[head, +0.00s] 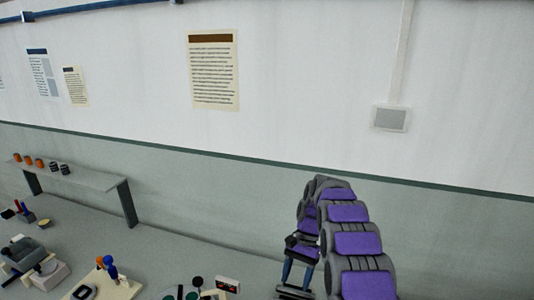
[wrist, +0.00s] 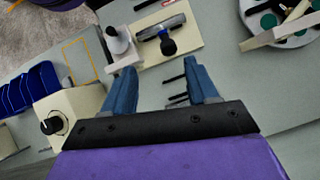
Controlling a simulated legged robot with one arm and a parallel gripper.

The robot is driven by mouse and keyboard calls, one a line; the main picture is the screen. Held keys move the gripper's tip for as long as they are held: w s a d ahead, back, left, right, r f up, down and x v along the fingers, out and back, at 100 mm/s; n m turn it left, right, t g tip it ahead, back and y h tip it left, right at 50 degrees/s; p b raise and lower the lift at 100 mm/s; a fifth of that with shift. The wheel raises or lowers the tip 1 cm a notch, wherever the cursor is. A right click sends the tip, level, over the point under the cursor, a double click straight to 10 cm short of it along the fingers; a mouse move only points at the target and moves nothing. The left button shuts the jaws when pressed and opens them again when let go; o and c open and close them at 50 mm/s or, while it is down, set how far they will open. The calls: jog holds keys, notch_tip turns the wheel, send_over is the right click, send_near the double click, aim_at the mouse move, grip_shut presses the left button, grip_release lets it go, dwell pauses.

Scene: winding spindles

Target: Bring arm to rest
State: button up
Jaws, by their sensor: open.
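My arm (head: 352,242), with purple and grey segments, rises at the right of the head view and bends over, its far end hanging down over the bench. My gripper (head: 297,272) is at that end, with its blue fingers pointing down. In the wrist view my gripper (wrist: 162,80) is open, its two blue fingers wide apart. No object is held between them. The bench surface and some thin dark tools (wrist: 176,97) show beyond the gap.
A beige box with a black knob (wrist: 52,122), blue bins (wrist: 32,90) and a cream board (wrist: 190,42) with a grey roller lie below. A round tray (wrist: 303,38) with green discs is at upper right. A raised shelf (head: 85,178) holding small spools stands at left, before the wall.

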jog(key=s+d+r+n+t+h+b, duration=0.1)
jog(key=s+r+n+b, duration=0.2)
jog(key=s, duration=0.7)
jog(key=s+d+r+t+h+b, duration=0.1)
jog(key=s+r+b, duration=0.3)
jog(key=s, duration=0.5)
jog(key=s+d+f+n+t+b, duration=0.1)
jog(key=s+f+b, duration=0.1)
jog(key=s, duration=0.8)
jog(key=s+d+f+n+t+h+b, duration=0.1)
jog(key=s+f, duration=0.3)
jog(key=s, duration=0.7)
jog(key=shift+s+d+n+b, duration=0.15)
jog(key=shift+d+n+b, duration=0.3)
jog(key=shift+d+n, duration=0.15)
